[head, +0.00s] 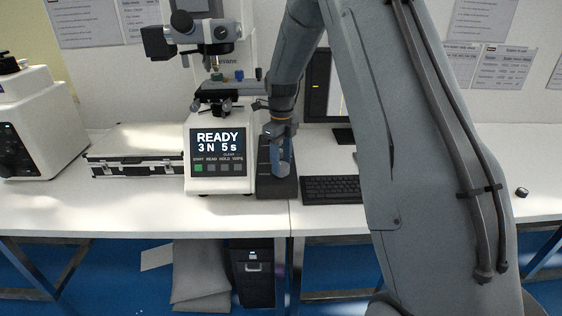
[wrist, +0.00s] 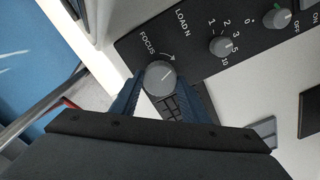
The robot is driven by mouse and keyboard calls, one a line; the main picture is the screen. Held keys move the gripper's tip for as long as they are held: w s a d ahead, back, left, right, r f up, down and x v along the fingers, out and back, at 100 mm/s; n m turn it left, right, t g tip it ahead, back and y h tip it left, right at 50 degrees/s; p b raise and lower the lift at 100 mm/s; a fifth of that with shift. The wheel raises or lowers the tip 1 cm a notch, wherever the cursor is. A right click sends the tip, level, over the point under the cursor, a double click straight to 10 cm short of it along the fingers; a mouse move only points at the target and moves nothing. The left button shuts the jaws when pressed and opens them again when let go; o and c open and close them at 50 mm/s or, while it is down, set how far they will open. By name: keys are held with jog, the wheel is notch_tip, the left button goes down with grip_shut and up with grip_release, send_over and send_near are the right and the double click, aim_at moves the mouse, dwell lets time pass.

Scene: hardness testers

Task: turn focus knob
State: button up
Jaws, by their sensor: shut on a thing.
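The focus knob (wrist: 160,77) is a round grey knob with a pale pointer line, on a black control panel (wrist: 195,52) next to the printed word FOCUS and a curved arrow. My gripper (wrist: 158,86) has its two blue fingers on either side of this knob and is shut on it. In the head view my gripper (head: 284,152) points down at the black panel (head: 265,181), right of the hardness tester (head: 219,182). The tester's screen (head: 217,142) reads READY, 3 N, 5 s. The finger contact is partly hidden behind the knob.
On the same panel are the LOAD N knob (wrist: 222,45) and another knob (wrist: 277,18) near OFF. A keyboard (head: 332,189) lies right of the panel. A silver case (head: 135,160) sits left of the tester. The bench front (head: 110,215) is clear.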

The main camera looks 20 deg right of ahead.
aim_at(281, 165)
jog(key=o, duration=1.1)
jog(key=shift+w, duration=0.1)
jog(key=shift+c, duration=0.2)
jog(key=shift+r, duration=0.1)
jog(key=shift+r+b, duration=0.9)
jog(key=shift+r, duration=3)
